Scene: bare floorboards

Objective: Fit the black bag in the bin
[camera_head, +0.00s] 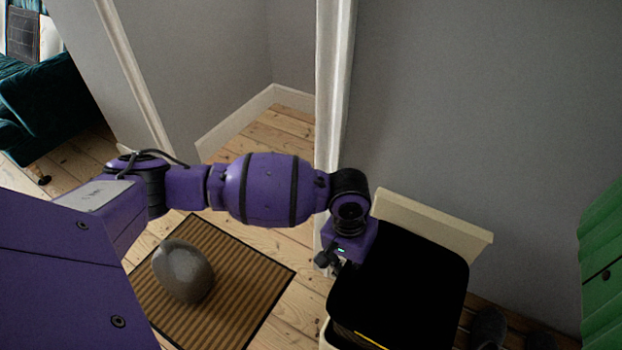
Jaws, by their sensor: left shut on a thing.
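The black bag (415,275) is a dark mass over the top of the bin at the lower right. A pale piece of the bin (327,335) shows at its lower left edge. The bag hides most of the bin, so I cannot tell how far it sits inside. A thin yellow line shows near the bag's lower edge. My left gripper (330,260) is at the bag's upper left edge, pointing down and shut on the bag; its fingertips are small and dark. My right gripper is not in view.
A cream panel (430,222) stands behind the bag against the grey wall. A white door frame (331,90) rises beside it. A grey rounded object (183,272) rests on a striped mat (232,300). Dark shoes (489,326) and a green slatted thing (602,265) are at right.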

